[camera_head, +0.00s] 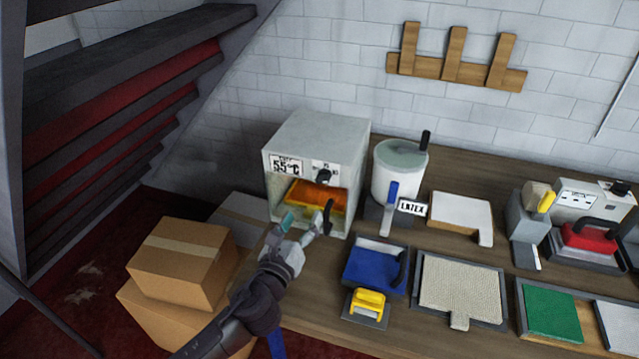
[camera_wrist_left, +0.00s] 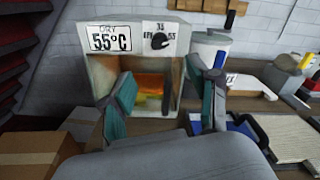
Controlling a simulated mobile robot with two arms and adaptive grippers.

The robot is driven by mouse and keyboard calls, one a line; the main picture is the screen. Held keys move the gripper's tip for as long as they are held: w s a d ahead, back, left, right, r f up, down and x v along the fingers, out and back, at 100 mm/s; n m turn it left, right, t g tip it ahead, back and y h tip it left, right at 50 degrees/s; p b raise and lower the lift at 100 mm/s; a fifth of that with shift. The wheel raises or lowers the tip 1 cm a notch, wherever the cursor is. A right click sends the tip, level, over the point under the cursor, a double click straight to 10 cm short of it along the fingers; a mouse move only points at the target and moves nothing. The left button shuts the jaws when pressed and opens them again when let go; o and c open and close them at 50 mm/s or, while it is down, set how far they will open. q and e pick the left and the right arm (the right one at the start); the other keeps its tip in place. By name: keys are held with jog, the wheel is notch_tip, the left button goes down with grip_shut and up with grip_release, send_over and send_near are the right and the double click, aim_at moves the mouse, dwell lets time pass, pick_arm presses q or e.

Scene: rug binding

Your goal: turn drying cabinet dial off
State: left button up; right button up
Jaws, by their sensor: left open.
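The drying cabinet (camera_head: 322,143) is a pale grey box with an open front and an orange-lit inside. Its front carries a "DRY 55°C" label and a small black dial (camera_head: 323,176). In the left wrist view the dial (camera_wrist_left: 159,41) sits under a scale plate reading 35 at the top and 55 at the right; the left marking is too small to read surely. The dial's pointer direction is hard to tell. My left gripper (camera_head: 302,226) is open and empty in front of the cabinet, below the dial and apart from it. My right gripper is not in view.
A dark handle (camera_head: 329,214) stands at the cabinet's opening. A white latex pot (camera_head: 396,176) stands to its right. A blue tray (camera_head: 374,268) and a beige mat (camera_head: 462,287) lie on the bench. Cardboard boxes (camera_head: 181,262) are stacked at left.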

aim_at(321, 182)
pick_arm(q)
jog(key=x, duration=1.1)
jog(key=shift+w+p, duration=0.1)
jog(key=shift+p, duration=0.2)
jog(key=shift+x, duration=0.85)
grip_shut()
